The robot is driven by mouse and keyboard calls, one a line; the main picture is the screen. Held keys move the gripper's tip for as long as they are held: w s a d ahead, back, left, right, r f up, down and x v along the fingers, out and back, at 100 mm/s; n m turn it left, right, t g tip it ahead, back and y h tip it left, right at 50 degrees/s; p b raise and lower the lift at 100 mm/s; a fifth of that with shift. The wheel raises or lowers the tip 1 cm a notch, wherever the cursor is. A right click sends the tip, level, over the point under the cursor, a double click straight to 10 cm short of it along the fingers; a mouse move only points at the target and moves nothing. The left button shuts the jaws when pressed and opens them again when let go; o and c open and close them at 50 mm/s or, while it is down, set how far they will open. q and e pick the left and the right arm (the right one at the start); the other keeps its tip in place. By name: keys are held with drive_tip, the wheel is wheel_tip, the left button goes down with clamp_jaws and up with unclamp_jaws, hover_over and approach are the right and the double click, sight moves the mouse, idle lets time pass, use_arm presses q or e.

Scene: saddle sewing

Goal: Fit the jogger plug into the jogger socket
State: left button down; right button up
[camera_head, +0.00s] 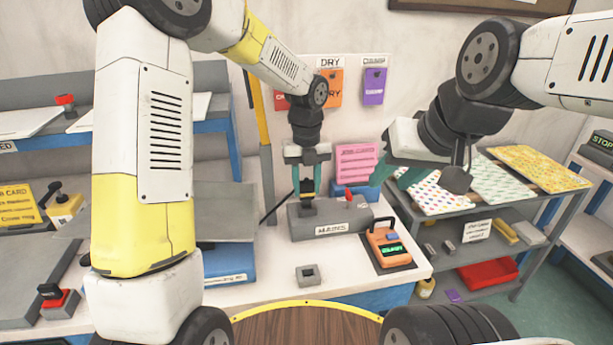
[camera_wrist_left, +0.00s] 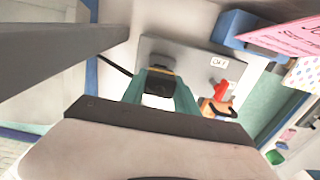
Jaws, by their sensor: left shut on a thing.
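My left gripper (camera_head: 307,186) is shut on the black jogger plug (camera_wrist_left: 160,84), which has a yellow band and a dark cable leading off to the left. The plug is upright over the left part of a grey box (camera_head: 350,217) on the white bench. A dark piece (camera_head: 307,206) on the box top, likely the jogger socket, is right below it. My right gripper (camera_head: 396,174) is open and empty, right of the box.
The box has a red switch (camera_wrist_left: 221,90) and an "OFF" label (camera_wrist_left: 219,62). An orange handheld device (camera_head: 384,245) with a green display sits on a dark mat to the right. A small grey block (camera_head: 308,275) lies in front. A pink card (camera_head: 357,163) stands behind.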

use_arm(q)
drive_tip(key=shift+f, duration=1.4)
drive_tip(key=c, duration=0.9)
unclamp_jaws()
drive_tip(key=shift+o, duration=0.2)
wheel_tip(320, 180, up, 8)
drive_tip(key=shift+f, duration=0.1)
